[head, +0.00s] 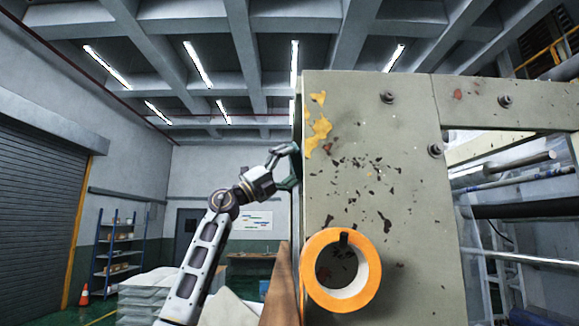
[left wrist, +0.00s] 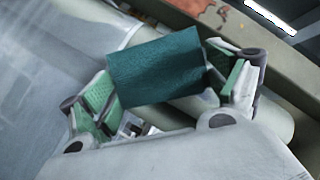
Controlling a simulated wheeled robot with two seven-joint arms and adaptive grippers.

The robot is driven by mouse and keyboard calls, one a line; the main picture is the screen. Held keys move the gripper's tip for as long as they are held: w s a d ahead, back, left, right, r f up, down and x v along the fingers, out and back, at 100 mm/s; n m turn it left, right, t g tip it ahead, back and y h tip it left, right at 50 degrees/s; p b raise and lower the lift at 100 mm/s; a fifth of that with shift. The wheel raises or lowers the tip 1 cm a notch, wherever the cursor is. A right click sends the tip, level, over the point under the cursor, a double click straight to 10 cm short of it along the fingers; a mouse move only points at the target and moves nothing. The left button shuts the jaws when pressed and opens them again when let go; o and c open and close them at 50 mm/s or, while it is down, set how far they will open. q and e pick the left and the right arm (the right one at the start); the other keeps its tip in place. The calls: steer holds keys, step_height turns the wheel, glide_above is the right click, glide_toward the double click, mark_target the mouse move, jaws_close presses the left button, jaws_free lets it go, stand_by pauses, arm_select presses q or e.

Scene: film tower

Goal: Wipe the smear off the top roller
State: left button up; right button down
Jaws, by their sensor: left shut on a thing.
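My left gripper (head: 288,168) is raised at the left edge of a tall grey machine panel (head: 400,190). In the left wrist view its fingers are shut on a dark teal wiping pad (left wrist: 155,65), one finger on each side. A pale roller (left wrist: 270,122) runs diagonally behind the pad, which covers part of it. I cannot tell whether the pad touches the roller. No smear can be made out on the visible roller parts. The head view hides this roller behind the panel. My right gripper is not in view.
An orange tape roll (head: 370,262) hangs on the panel's front. Translucent film (left wrist: 40,75) lies left of the roller in the left wrist view, and a chipped frame beam (left wrist: 285,85) lies right. Bars and rollers (head: 515,210) stand right of the panel; blue shelves (head: 118,255) stand far left.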

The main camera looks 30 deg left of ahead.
mark_target(292, 161)
arm_select(q)
steer(key=shift+s, duration=0.1)
stand_by(0.6)
steer(key=shift+s+d+b, duration=0.45)
steer(key=shift+s+d, duration=0.05)
steer(key=shift+s, duration=0.25)
steer(key=shift+s+d, duration=0.3)
steer(key=shift+s, duration=0.2)
steer(key=shift+s+d+b, duration=0.3)
steer(key=shift+s+d, duration=0.15)
steer(key=shift+s, duration=0.2)
steer(key=shift+s+d+b, duration=0.3)
steer(key=shift+s+d, duration=0.1)
steer(key=shift+s, duration=0.25)
steer(key=shift+s+d, duration=0.1)
steer(key=shift+s, duration=0.05)
steer(key=shift+s+d+b, duration=0.25)
steer(key=shift+s+d, duration=0.1)
steer(key=shift+s, duration=0.25)
steer(key=shift+s+d+b, duration=0.2)
steer(key=shift+s+d, duration=0.15)
steer(key=shift+s, duration=0.25)
steer(key=shift+s, duration=0.1)
steer(key=shift+s+d+b, duration=0.5)
steer(key=shift+s+d, duration=0.3)
steer(key=shift+s, duration=0.35)
